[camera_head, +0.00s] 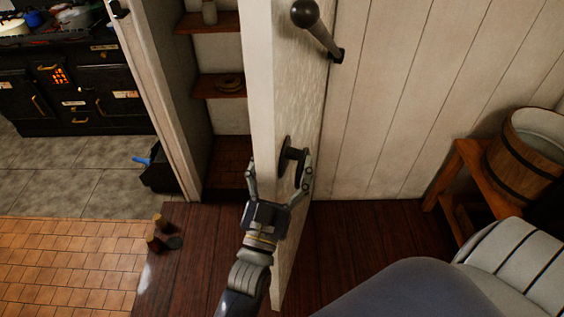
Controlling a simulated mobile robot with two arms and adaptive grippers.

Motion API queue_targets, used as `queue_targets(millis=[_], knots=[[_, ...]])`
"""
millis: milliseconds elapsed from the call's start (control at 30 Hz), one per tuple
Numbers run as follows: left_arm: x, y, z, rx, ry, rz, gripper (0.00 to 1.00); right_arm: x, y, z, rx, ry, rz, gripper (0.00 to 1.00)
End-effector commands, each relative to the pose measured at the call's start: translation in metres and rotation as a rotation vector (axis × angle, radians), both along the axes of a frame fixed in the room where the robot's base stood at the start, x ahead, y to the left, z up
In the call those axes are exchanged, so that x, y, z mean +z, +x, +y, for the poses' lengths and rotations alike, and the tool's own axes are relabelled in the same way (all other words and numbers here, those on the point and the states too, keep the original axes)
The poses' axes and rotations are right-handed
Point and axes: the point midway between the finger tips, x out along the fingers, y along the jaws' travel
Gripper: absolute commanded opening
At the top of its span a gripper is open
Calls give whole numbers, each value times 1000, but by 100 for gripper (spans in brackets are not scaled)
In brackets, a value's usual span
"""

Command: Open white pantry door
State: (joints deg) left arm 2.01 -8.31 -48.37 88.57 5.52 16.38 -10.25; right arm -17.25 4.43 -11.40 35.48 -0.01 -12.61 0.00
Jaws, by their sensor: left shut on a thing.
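The white pantry door (285,62) stands partly open, its edge turned toward me, with shelves showing to its left. My left gripper (281,178) comes up from below. Its fingers straddle the door at knob height, one on the left side of the door and one beside the knob on the right. It is shut on the door at the knob. The exact contact with the knob is hard to make out. My right gripper is not in view.
Wooden pantry shelves (217,88) hold a jar and a small ring-shaped item. A black stove (75,90) stands at the upper left. A wooden bucket (527,155) sits on a wooden stand (468,160) at right. Small bottles (158,228) stand on the floor at left. Dark floorboards (370,235) right of the door are clear.

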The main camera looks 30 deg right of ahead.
Motion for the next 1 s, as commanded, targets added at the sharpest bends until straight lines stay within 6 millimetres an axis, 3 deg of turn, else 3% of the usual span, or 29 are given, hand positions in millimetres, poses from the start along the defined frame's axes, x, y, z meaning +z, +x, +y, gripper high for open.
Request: queue_targets(millis=[33,367,400,467,1000], knots=[[12,2,1,5,-18,-15,32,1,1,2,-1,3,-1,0],[12,3,1,6,-18,-14,32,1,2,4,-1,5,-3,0],[12,3,1,6,-18,-14,80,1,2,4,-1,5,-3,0],[11,3,1,6,-18,-14,92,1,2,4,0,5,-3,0],[-3,-7,9,4,-4,-3,92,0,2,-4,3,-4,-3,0]])
